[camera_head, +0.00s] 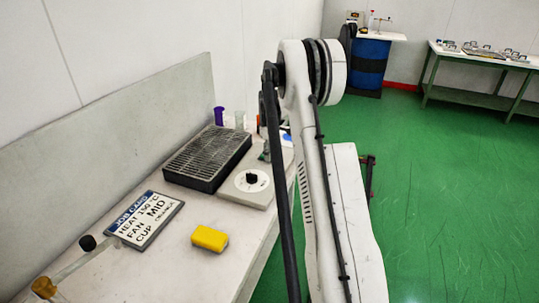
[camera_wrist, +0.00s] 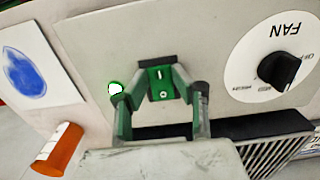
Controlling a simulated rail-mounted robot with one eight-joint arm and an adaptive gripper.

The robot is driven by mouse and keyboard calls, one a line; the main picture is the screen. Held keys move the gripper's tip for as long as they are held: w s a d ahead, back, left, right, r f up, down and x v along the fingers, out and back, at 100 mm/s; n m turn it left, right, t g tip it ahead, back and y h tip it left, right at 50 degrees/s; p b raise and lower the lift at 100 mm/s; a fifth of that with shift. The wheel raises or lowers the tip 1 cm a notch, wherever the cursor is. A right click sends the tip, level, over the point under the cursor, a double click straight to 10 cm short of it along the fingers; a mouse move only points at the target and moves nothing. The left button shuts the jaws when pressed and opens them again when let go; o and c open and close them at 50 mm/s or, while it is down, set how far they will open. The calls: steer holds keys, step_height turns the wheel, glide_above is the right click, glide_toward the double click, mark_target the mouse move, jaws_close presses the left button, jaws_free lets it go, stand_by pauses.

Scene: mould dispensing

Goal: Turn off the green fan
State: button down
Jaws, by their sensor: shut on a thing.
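A pale control panel (camera_wrist: 100,45) carries a green switch (camera_wrist: 160,85) with white marks, a small white light with a green rim (camera_wrist: 115,89), and a black knob (camera_wrist: 278,70) on a white dial marked FAN. In the wrist view my gripper (camera_wrist: 160,82) has its fingers on both sides of the green switch and is shut on it. The FAN knob is to the right, apart from the fingers. In the head view the panel (camera_head: 226,190) and its dial show beside the black grille box; my arm hides much of the gripper.
A black grilled box (camera_head: 206,158), a job card (camera_head: 146,217), a yellow block (camera_head: 209,238) and a purple cup (camera_head: 219,116) are on the bench. An orange cylinder (camera_wrist: 60,148) and a card with a blue drop (camera_wrist: 25,70) lie near the panel. The green floor is clear at right.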

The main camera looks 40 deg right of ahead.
steer(key=shift+w+a+f+g+h+b, duration=0.15)
steer(key=shift+w+g+h+b, duration=0.2)
steer(key=shift+g+b, duration=0.35)
steer(key=shift+s+r+g+h, duration=0.1)
steer(key=shift+r+g+h, duration=0.2)
steer(key=shift+g, duration=0.3)
steer(key=c, duration=1.4)
jaws_free()
steer(key=shift+c, duration=0.2)
steer(key=v, duration=1.2)
